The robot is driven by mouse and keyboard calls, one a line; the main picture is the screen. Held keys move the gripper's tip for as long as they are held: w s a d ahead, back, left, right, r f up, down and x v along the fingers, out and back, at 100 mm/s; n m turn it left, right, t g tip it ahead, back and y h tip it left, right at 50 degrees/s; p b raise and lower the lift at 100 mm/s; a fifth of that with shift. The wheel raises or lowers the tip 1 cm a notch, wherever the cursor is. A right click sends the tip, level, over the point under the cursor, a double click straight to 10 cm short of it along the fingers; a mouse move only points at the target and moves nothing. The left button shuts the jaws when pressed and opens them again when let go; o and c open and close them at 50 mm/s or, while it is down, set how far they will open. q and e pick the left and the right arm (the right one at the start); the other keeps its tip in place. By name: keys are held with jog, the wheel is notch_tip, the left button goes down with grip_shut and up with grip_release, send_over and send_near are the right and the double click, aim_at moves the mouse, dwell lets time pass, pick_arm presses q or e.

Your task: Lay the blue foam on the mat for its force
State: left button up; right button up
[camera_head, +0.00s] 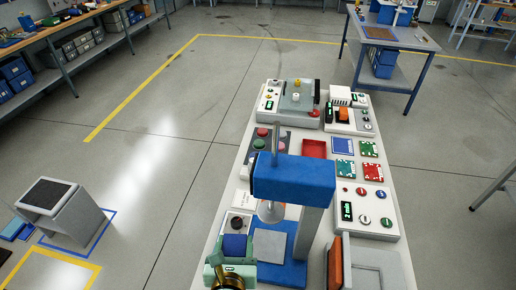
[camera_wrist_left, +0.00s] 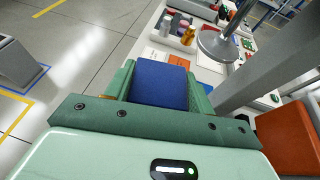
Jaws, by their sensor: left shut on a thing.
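The blue foam (camera_head: 236,243) is a small dark blue block. My left gripper (camera_head: 238,250) is shut on it, with green fingers on both sides. The foam (camera_wrist_left: 160,84) also shows between the fingers in the left wrist view. It is held at the front left of the bench, left of the press. I cannot tell which is the mat for this foam. My right gripper is not in view.
The blue press (camera_head: 295,178) stands close right, its round foot (camera_head: 270,212) hanging over a grey plate (camera_head: 269,246). An orange-brown block (camera_head: 335,264) sits at the front right. A red tray (camera_head: 314,149) and control boxes (camera_head: 367,212) crowd the white bench.

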pick_arm(q)
jog(key=w+a+r+b, duration=0.2)
jog(key=w+a+b, duration=0.2)
jog(key=a+b, duration=0.3)
jog(key=w+a+r+b, duration=0.2)
jog(key=w+a+b, duration=0.1)
jog(key=a+b, duration=0.4)
jog(key=shift+w+a+r, duration=0.25)
jog(key=shift+w+a, duration=0.1)
jog(key=shift+a, duration=0.3)
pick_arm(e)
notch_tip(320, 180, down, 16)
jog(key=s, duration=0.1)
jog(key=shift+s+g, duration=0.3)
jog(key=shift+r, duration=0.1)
